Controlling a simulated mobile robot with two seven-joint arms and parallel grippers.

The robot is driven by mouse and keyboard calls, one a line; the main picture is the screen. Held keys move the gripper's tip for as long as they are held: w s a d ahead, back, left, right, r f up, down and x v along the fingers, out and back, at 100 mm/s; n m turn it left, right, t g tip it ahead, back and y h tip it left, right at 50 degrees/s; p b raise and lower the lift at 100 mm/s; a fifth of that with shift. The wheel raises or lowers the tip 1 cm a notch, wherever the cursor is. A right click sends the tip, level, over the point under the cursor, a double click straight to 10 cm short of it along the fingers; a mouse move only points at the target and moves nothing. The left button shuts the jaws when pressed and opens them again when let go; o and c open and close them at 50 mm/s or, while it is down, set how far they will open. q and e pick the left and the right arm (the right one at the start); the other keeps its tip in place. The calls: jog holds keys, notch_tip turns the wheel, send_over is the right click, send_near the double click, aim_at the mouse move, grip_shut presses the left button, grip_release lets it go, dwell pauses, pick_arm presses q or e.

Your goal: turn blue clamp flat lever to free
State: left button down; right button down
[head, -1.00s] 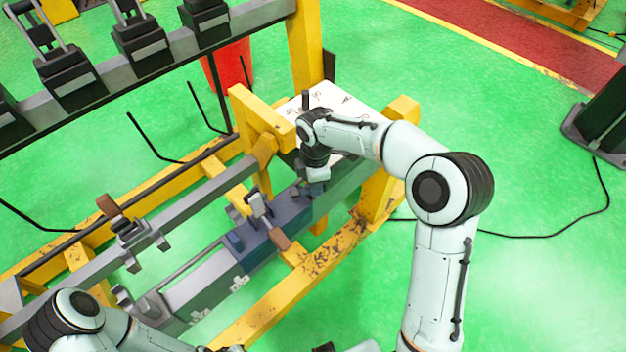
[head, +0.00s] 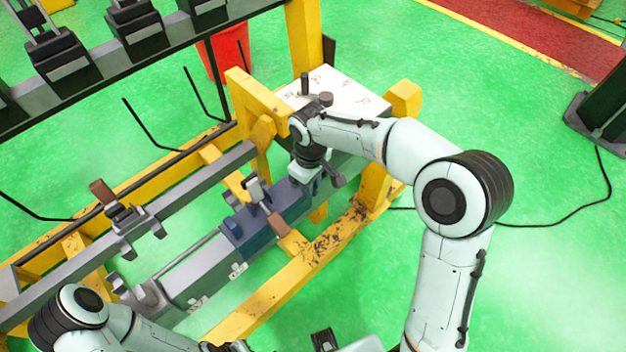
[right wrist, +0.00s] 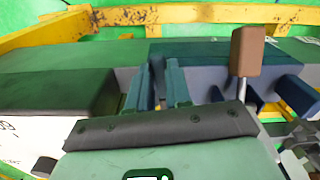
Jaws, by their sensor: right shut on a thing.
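The blue clamp (head: 259,222) is a dark blue block around the grey beam. It also fills the right of the right wrist view (right wrist: 205,50). A lever with a brown grip (head: 277,223) stands on it; the same brown grip (right wrist: 247,52) is right of my fingers in the right wrist view. My right gripper (right wrist: 162,82) has its two fingers close together, shut on what appears to be the clamp's flat lever, mostly hidden between them. In the head view this gripper (head: 322,176) is at the clamp's right end. My left arm is cut off at the bottom edge.
The grey beam (head: 195,275) runs lower left from the clamp. Yellow frame bars (head: 300,275) surround it. A second brown-handled clamp (head: 120,210) sits on the parallel rail at left.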

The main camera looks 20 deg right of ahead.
pick_arm(q)
jog(key=shift+s+f, duration=0.1)
jog(key=shift+f, duration=0.1)
pick_arm(e)
jog(key=shift+s+a+m, duration=0.15)
jog(key=shift+a+m, duration=0.25)
jog(key=shift+m, duration=0.5)
jog(key=c, duration=1)
grip_release()
jog(key=shift+c, duration=0.2)
pick_arm(q)
jog(key=shift+w+r+p, duration=0.4)
jog(key=shift+r+p, duration=0.05)
jog(key=shift+r, duration=0.2)
jog(key=shift+w+r+p, duration=0.35)
jog(key=shift+r+p, duration=0.1)
jog(key=shift+r, duration=0.15)
pick_arm(e)
notch_tip(320, 180, up, 13)
jog(key=shift+r, duration=0.2)
